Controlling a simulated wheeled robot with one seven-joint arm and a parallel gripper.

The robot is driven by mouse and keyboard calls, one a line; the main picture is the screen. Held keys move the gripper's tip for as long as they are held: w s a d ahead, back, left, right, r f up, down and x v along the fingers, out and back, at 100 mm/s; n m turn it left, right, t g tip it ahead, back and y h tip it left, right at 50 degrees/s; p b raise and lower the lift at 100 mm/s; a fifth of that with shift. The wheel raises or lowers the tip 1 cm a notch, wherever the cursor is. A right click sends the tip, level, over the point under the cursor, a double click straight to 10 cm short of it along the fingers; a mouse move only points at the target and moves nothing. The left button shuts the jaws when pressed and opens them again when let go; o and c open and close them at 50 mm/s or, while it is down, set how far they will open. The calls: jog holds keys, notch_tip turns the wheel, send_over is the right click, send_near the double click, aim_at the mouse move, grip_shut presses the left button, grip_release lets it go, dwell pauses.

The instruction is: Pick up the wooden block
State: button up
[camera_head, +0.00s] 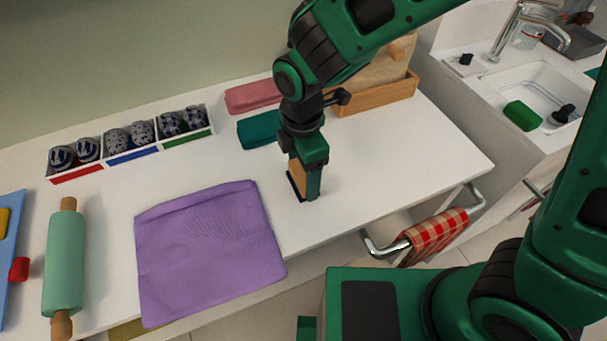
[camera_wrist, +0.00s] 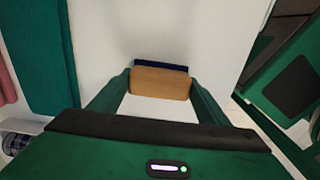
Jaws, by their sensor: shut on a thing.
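The wooden block (camera_wrist: 160,83) is a tan block with rounded corners and a dark blue layer along one side. In the wrist view it sits between the two green fingers of my gripper (camera_wrist: 161,90), which is shut on it. In the head view my gripper (camera_head: 305,190) points down at the white counter, right of the purple cloth. The block (camera_head: 297,174) shows there only in part, behind a finger, with its dark blue edge low near the counter. I cannot tell whether it touches the counter.
A purple cloth (camera_head: 208,245) lies left of my gripper. A teal folded cloth (camera_head: 258,131) and a pink one (camera_head: 252,96) lie behind. A rolling pin (camera_head: 64,262) and divided tray (camera_head: 131,141) are farther left. A checked towel (camera_head: 434,235) hangs on the front rail. Counter to the right is clear.

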aim_at(299, 175)
jog(key=shift+r, duration=0.5)
jog(key=r, duration=0.4)
jog(key=shift+s+a, duration=0.35)
jog(key=shift+s, duration=0.05)
jog(key=s+a+r, duration=0.5)
jog(key=s+r, duration=0.1)
jog(key=s, duration=0.3)
jog(key=shift+a, duration=0.4)
jog(key=o, duration=0.3)
